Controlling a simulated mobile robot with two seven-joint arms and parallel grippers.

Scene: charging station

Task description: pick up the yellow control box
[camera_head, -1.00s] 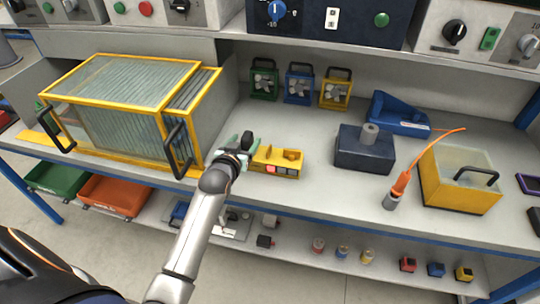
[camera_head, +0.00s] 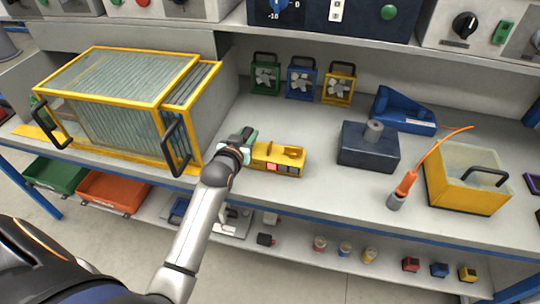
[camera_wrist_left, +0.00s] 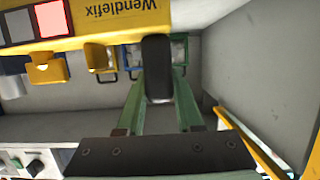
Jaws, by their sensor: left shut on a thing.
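The yellow control box (camera_head: 277,159) lies on the grey bench near its front edge, with a red and grey buttons on its front. In the left wrist view the box (camera_wrist_left: 105,22) fills the top left, with "Wendlefix" lettering upside down. My left gripper (camera_head: 248,146) is at the box's left end. Its green fingers (camera_wrist_left: 157,85) are closed around a short black part (camera_wrist_left: 157,68) at the end of the box. I cannot see a clear gap between box and bench. My right gripper is not in view.
A yellow-framed glass case (camera_head: 120,85) stands to the left, close to my left arm. A navy block (camera_head: 368,147), an orange tool (camera_head: 405,185) and a yellow bin (camera_head: 462,185) stand to the right. Several small fan units (camera_head: 300,82) are behind. Bench is free around the box.

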